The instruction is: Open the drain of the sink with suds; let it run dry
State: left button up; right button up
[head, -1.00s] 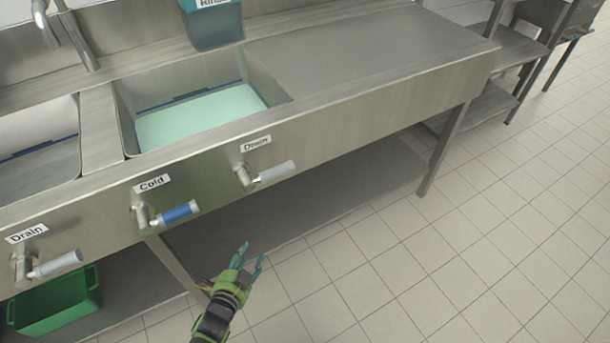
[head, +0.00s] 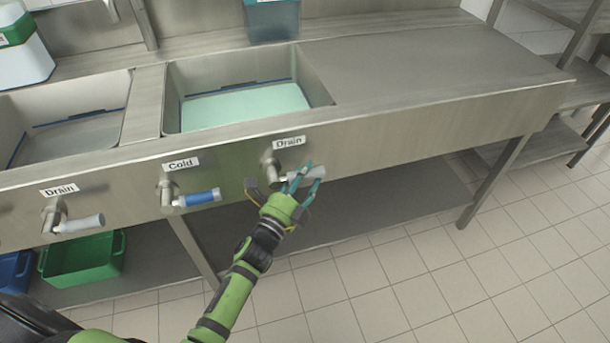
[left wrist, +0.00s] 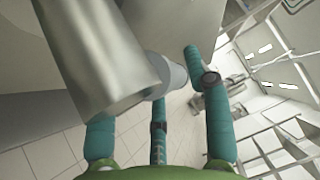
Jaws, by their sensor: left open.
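The right sink (head: 322,92) holds pale green liquid (head: 245,106); I cannot make out suds on it. The left sink (head: 125,100) looks grey inside. The right drain valve (head: 271,171) sits on the front panel below the right sink, its pale grey handle pointing right. My left gripper (head: 303,174) is open at this handle, with its fingers in front of and around it; contact cannot be told. In the left wrist view, the metal valve part (left wrist: 100,55) and the pale handle (left wrist: 168,74) lie between the spread fingers. My right gripper is not in view.
A Cold valve with a blue handle (head: 200,197) is left of my gripper. Another drain valve (head: 80,224) is under the left sink. A green bin (head: 82,262) stands on the lower shelf. The tiled floor (head: 400,290) is clear.

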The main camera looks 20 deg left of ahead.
pick_arm(q)
jog(key=shift+c, duration=0.8)
grip_shut()
jog(key=shift+f+m+g+p, duration=0.1)
jog(key=shift+m+g+p, duration=0.2)
jog(key=shift+p, duration=0.55)
jog(key=s+a+f+m+g+y+p, duration=0.4)
jog(key=m+g+p, duration=0.4)
jog(key=p, duration=1.4)
jog(key=shift+a+f+g+y, duration=0.8)
jog(key=shift+a+f+y, duration=0.1)
jog(key=shift+f+y, duration=0.25)
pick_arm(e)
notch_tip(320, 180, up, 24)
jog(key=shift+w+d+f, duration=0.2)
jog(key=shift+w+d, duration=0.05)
